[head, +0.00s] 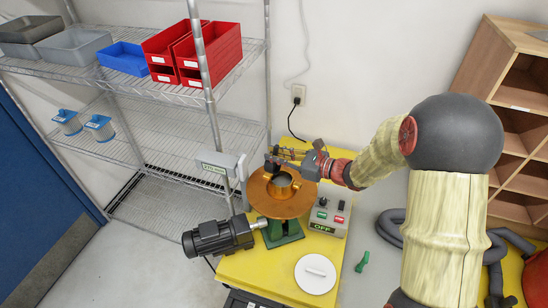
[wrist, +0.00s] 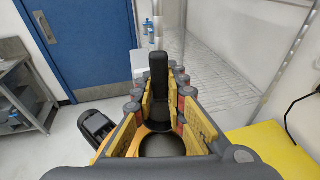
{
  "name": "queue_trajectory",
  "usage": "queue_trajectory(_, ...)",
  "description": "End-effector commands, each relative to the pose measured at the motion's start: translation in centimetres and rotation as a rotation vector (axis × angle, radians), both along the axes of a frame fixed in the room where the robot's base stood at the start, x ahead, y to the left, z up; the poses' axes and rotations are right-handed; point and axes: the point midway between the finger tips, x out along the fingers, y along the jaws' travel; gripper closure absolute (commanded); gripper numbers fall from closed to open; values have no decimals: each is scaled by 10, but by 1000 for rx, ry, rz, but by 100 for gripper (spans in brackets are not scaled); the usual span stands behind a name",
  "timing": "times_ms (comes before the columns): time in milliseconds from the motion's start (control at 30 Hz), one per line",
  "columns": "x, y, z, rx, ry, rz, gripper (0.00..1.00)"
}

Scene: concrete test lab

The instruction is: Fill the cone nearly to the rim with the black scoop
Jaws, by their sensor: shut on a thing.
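My gripper (head: 287,156) is over the back of the cone, shut on the black scoop (wrist: 158,72). In the wrist view the scoop's black upright part stands between my fingers. In the head view a dark end of it (head: 272,164) shows at the fingertips. Below my fingers the wrist view shows a round dark opening (wrist: 162,146) with an orange edge. I cannot tell what the scoop or cone contains.
A black motor (head: 218,237) juts left of the stand, and a grey display (head: 222,165) stands behind it. A control box (head: 330,212) reading OFF is at the right. A white lid (head: 315,274) lies in front. Wire shelves (head: 165,135) stand at the left.

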Motion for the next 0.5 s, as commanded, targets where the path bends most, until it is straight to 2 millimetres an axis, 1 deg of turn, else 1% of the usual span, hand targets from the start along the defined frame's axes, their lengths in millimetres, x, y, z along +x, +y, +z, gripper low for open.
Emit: queue_trajectory(500, -3, -3, -3, 50, -33, 1, 100)
